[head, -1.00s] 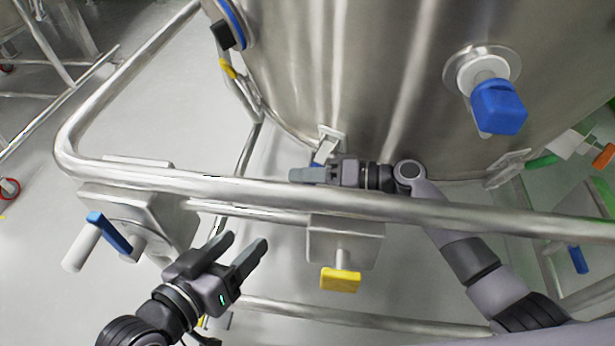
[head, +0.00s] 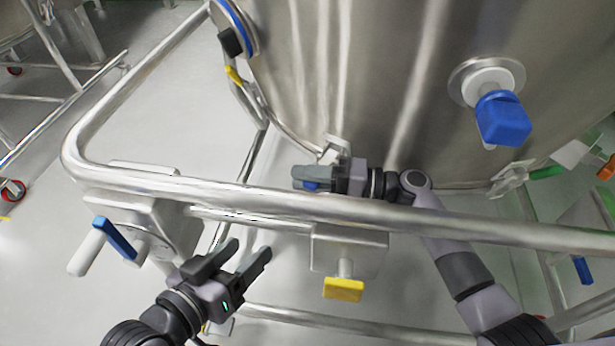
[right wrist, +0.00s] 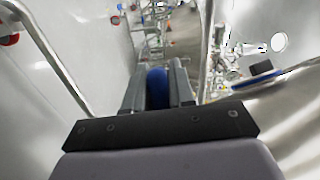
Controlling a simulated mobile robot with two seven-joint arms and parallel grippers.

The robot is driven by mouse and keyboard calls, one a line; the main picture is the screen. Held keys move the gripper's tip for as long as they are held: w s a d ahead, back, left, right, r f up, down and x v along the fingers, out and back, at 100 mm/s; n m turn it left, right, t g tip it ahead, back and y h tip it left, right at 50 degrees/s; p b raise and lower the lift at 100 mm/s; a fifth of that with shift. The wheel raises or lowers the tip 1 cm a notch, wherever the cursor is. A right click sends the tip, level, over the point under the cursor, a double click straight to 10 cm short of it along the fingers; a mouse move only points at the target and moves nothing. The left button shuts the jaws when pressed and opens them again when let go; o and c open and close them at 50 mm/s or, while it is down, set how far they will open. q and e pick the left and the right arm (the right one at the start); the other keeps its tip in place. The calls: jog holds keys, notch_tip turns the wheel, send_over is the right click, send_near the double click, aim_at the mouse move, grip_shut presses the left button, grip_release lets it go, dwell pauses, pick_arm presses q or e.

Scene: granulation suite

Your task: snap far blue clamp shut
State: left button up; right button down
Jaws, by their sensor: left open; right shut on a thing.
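The far blue clamp (head: 312,187) is at the lower edge of the big steel vessel, behind the rail. Only a small part of its blue handle shows in the head view. In the right wrist view the blue handle (right wrist: 156,88) stands between the two fingers. My right gripper (head: 303,177) is shut on this handle, pointing left, just beyond the rail. My left gripper (head: 254,250) is open and empty on the near side of the rail, with its fingers pointing up and right.
A blue-capped valve (head: 503,118) juts from the vessel. A yellow knob (head: 343,289) and a blue-and-white handle (head: 114,238) sit below the rail. Open floor lies at left.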

jog(key=c, duration=1)
grip_release()
jog(key=shift+c, duration=0.2)
jog(key=shift+d, duration=0.1)
jog(key=s+d+p, duration=0.1)
jog(key=d, duration=0.6)
jog(key=shift+s, duration=0.25)
